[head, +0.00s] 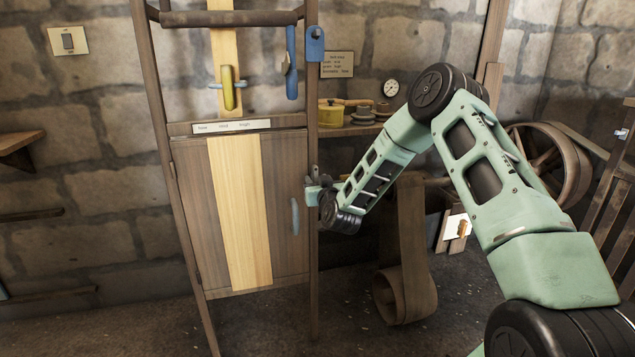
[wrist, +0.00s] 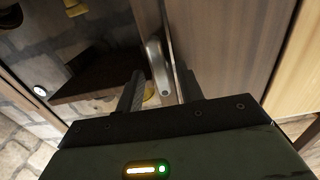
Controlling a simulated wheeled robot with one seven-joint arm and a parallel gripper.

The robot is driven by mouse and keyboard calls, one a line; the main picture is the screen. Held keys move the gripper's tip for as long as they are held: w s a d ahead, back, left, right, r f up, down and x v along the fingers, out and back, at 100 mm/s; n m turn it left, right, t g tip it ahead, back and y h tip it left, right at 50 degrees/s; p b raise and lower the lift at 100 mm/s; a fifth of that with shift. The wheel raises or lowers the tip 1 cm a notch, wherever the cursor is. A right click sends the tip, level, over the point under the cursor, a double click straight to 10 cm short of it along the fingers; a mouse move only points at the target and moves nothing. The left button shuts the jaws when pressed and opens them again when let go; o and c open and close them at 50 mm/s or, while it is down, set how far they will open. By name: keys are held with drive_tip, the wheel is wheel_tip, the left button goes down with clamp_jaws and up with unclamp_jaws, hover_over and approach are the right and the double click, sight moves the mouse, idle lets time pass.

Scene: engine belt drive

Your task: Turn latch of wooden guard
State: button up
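The wooden guard (head: 205,215) is a closed plank panel with a pale vertical stripe, set in a dark wooden frame; it fills the right of the wrist view (wrist: 225,50). The latch is a small grey metal bar on the frame's right post, seen in the wrist view (wrist: 155,62). In the head view my gripper (head: 313,188) is at that post and largely covers the latch. In the wrist view my gripper (wrist: 157,90) is open, one finger on each side of the latch's lower end. I cannot tell whether either finger touches it.
A blue-grey handle (head: 295,216) is on the guard's right side. Above are a yellow-green lever (head: 228,88) and a blue lever (head: 291,62). A shelf with a yellow pot (head: 330,114) stands behind. A rolled brown belt (head: 405,295) hangs right of the frame, below my arm.

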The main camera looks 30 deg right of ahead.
drive_tip(key=shift+w, duration=0.1)
clamp_jaws()
